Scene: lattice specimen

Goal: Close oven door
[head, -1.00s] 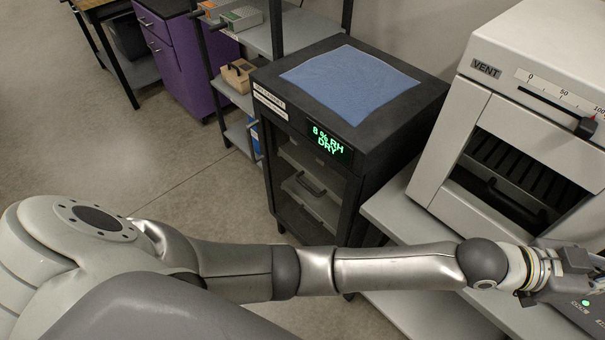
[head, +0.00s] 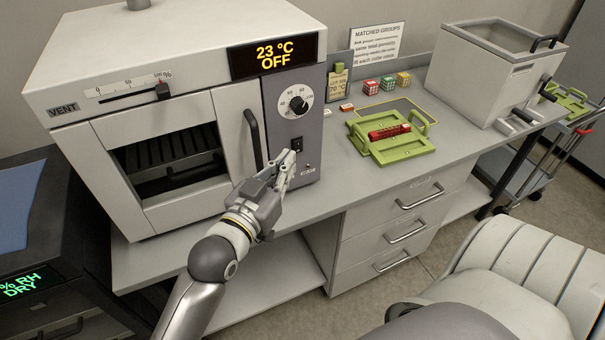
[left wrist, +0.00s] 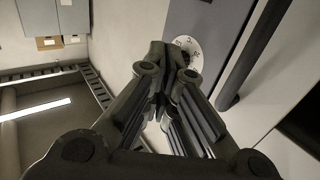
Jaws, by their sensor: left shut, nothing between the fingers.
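The oven (head: 180,45) is a light grey box at the left of the bench in the head view. Its door (head: 228,115) has a dark window showing a rack inside, and a dark upright handle (head: 252,138) near its right edge. The door looks flush with the front; I see no clear gap. My left gripper (head: 289,160) is shut and empty, in front of the grey control panel, just right of the handle and near the switch (head: 296,145). The left wrist view shows its closed fingers (left wrist: 165,55), with the dial (left wrist: 186,46) just beyond and the handle (left wrist: 252,55) to the right.
The display (head: 274,56) reads 23 °C OFF. A green tray (head: 392,150) holding a red piece sits on the bench to the right, with several small coloured blocks behind it. A grey bin (head: 490,85) stands farther right. Drawers are below the bench.

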